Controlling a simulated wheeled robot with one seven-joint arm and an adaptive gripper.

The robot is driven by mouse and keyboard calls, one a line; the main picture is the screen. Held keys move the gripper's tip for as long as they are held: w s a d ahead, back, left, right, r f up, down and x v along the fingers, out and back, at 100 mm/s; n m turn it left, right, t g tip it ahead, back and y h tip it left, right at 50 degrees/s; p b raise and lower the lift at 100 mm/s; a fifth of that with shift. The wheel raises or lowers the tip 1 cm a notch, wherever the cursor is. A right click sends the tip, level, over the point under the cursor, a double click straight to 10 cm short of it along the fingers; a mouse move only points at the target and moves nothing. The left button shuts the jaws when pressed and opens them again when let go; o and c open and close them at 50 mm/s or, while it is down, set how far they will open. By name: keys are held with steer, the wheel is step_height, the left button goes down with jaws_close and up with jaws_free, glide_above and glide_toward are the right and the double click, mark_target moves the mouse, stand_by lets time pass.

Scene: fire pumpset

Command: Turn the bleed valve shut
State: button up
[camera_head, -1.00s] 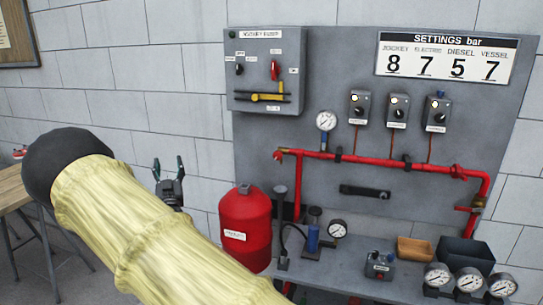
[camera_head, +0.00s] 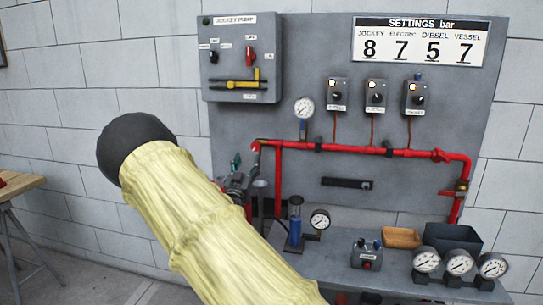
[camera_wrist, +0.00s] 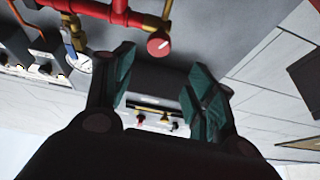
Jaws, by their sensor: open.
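A red pipe (camera_head: 345,151) runs across the grey panel. At its left end is a small red knob (camera_head: 256,147), which I take for the bleed valve. In the wrist view the red knob (camera_wrist: 158,45) sits on a brass fitting, beyond the fingertips and above the middle of the picture. My gripper (camera_wrist: 158,80) is open, its green-padded fingers apart with nothing between them. In the head view my gripper (camera_head: 237,166) is just left of and below the knob, partly hidden behind my arm. The two look close but apart.
A jockey pump box (camera_head: 241,60) hangs above left of the pipe end. A pressure gauge (camera_head: 304,108) stands on the pipe to the right. A shelf below holds gauges (camera_head: 459,262), a wooden tray (camera_head: 402,237) and a dark bin (camera_head: 452,240). A wooden table (camera_head: 18,186) is at far left.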

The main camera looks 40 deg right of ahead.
mark_target(255, 149)
steer(key=x, duration=0.3)
steer(key=p+x, duration=0.1)
steer(key=x, duration=0.3)
steer(key=f+p+x, duration=0.1)
steer(key=x, duration=0.2)
steer(key=shift+w+d, duration=0.1)
steer(key=shift+d, duration=0.4)
steer(key=shift+c, duration=0.4)
steer(key=c, duration=1)
steer(key=shift+o, duration=0.2)
steer(key=shift+a+f, duration=0.1)
steer(key=shift+a, duration=0.05)
